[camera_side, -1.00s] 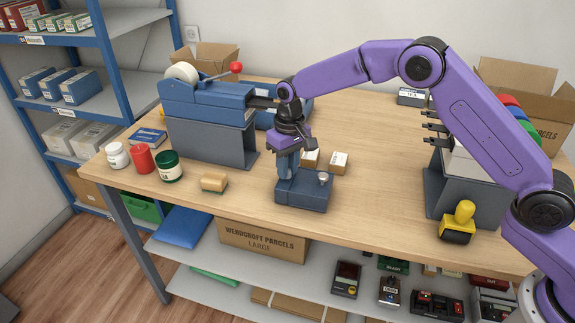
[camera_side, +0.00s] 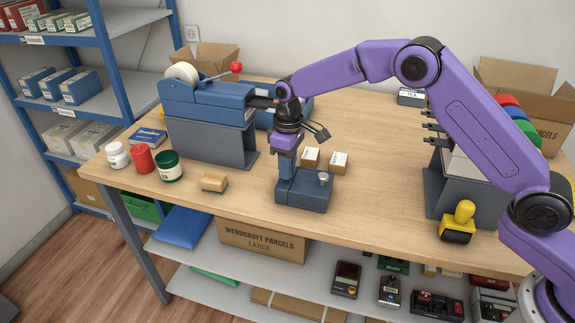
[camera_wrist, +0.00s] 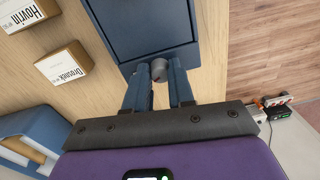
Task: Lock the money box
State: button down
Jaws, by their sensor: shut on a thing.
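The money box (camera_side: 303,196) is a low blue box on the wooden counter. My gripper (camera_side: 287,176) points down over the left part of the box. In the wrist view its two blue fingers (camera_wrist: 158,85) are shut on a small grey knob (camera_wrist: 158,70) with a reddish mark, beside the edge of the blue box's panel (camera_wrist: 150,25). The fingers hide this grey knob in the side view. I cannot tell how far it is turned.
Two small cartons (camera_side: 338,160) stand right behind the box. A blue lever press (camera_side: 210,120) stands behind left, a sponge block (camera_side: 214,182) at left. A yellow-handled stamp (camera_side: 459,222) is at right. The counter between box and stamp is clear.

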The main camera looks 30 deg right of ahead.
jog(key=n, duration=1.1)
jog(key=shift+w+a+r+n, duration=0.1)
jog(key=shift+n, duration=0.2)
dwell(0.4)
jog(key=c, duration=1)
grip_release()
jog(key=shift+o, duration=0.2)
notch_tip(320, 180, up, 17)
jog(key=shift+w+r, duration=0.15)
jog(key=shift+w, duration=0.2)
